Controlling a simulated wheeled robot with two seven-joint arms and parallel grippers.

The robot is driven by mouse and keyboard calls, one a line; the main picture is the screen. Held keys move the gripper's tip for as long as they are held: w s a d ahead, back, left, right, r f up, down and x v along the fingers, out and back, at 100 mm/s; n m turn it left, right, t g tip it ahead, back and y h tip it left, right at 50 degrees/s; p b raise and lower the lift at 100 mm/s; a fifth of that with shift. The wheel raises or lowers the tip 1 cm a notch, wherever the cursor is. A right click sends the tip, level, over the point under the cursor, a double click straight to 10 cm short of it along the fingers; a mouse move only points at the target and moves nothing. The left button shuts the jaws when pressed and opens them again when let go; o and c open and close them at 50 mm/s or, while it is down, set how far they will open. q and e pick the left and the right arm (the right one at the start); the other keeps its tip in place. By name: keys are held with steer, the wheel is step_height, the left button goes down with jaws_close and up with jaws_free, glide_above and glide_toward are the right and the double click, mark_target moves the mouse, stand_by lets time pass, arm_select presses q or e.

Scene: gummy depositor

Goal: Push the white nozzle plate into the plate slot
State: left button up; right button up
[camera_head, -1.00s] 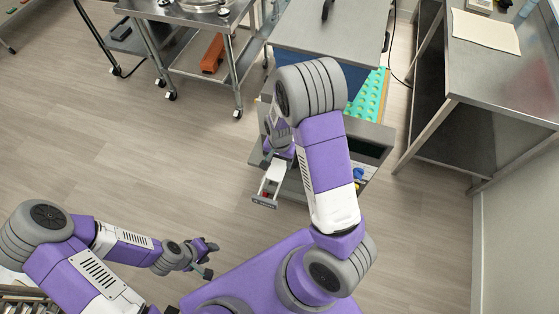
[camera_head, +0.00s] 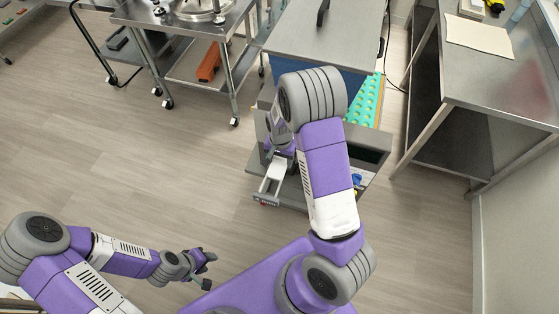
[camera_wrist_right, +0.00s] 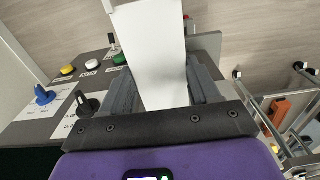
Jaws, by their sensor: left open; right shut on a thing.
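The white nozzle plate (camera_wrist_right: 153,55) fills the upper middle of the right wrist view, between the two grey fingers of my right gripper (camera_wrist_right: 164,92), which is shut on it. In the head view the plate (camera_head: 276,170) shows as a small white strip at the front left of the depositor, and my right gripper (camera_head: 281,144) is partly covered by my arm. A grey bracket end (camera_head: 266,199) sits at the strip's near end. The plate slot is not clearly visible. My left gripper (camera_head: 207,270) is open and empty, low over the floor.
The depositor's grey panel (camera_wrist_right: 50,125) carries blue, black, yellow, white and green controls to the left of the plate. A steel cart (camera_head: 190,45) stands at the back left and a steel table (camera_head: 500,75) at the right. Floor at the left is clear.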

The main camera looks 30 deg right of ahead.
steer(key=shift+w+d+b, duration=0.45)
steer(key=shift+w+d, duration=1.05)
steer(key=shift+d, duration=0.25)
steer(key=shift+w+d+b, duration=0.45)
steer(key=shift+w+d, duration=1)
steer(key=shift+d, duration=0.3)
steer(key=shift+w+d+r, duration=0.15)
steer(key=shift+w+d, duration=0.05)
steer(key=shift+d, duration=0.05)
steer(key=shift+d, duration=0.1)
steer(key=shift+r, duration=0.1)
steer(key=o, duration=1.6)
steer(key=r, duration=0.6)
steer(key=shift+s+a+r, duration=0.1)
steer(key=shift+a+r, duration=0.05)
steer(key=shift+a, duration=0.05)
steer(key=shift+s+a+r, duration=0.1)
steer(key=shift+r, duration=0.35)
